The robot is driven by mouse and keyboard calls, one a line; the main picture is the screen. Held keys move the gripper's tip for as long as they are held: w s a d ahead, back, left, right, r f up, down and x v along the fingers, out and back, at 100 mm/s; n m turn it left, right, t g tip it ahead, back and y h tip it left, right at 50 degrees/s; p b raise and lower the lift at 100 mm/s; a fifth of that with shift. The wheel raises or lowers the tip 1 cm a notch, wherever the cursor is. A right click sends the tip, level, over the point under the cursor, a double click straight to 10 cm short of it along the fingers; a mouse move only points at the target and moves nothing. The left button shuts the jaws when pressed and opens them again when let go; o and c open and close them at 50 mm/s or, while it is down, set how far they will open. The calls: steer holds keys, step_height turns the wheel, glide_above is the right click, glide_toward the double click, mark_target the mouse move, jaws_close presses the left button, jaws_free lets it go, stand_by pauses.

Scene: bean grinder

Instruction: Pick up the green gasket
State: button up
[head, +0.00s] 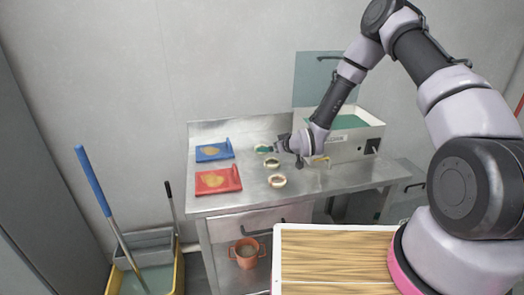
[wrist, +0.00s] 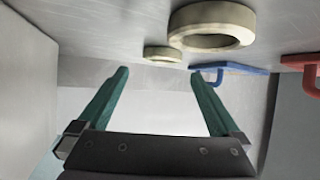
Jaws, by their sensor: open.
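A small green-rimmed round shape (head: 263,149) lies at the back of the steel table in the head view, just left of my gripper (head: 279,148). I cannot tell whether it is the green gasket or partly a green fingertip. Two pale rings, one in the middle (head: 271,163) and one nearer the front (head: 278,181), lie in front of it. In the wrist view my gripper (wrist: 164,100) has its green fingers apart with nothing between them. A large cream ring (wrist: 212,42) and a smaller pale ring (wrist: 162,60) lie on the table beyond the fingertips. Neither looks clearly green there.
The table's front strip (head: 240,202) is clear. A wall rises behind.

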steer(key=x, duration=0.5)
steer(key=shift+a+f, duration=0.1)
steer(key=shift+s, duration=0.1)
steer(key=c, duration=1.2)
steer(key=shift+c, duration=0.2)
